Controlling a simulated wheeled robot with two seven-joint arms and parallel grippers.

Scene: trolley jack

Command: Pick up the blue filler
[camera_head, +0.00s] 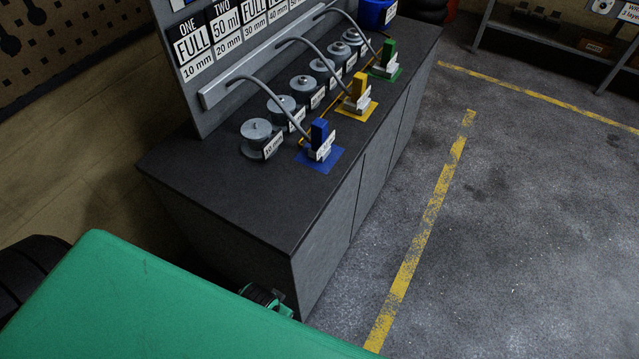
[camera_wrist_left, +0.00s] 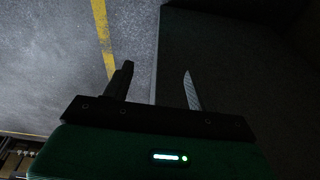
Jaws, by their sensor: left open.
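The blue filler (camera_head: 320,134) stands upright on a blue square mat (camera_head: 309,160) near the front edge of the dark bench top, in the head view. It has a grey hose and a white label too small to read. My left gripper (camera_wrist_left: 157,88) shows in the left wrist view with its two fingers apart and nothing between them. It points at the floor and a dark surface beside it, and the filler is not in that view. In the head view I cannot make out its fingertips. My right gripper is in neither view.
The bench top (camera_head: 220,190) is clear at its near end. A yellow filler (camera_head: 358,88) and a green filler (camera_head: 389,54) stand farther along. Several round metal weights (camera_head: 256,130) line the bench behind the fillers. Open floor (camera_head: 500,230) with yellow lines lies right.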

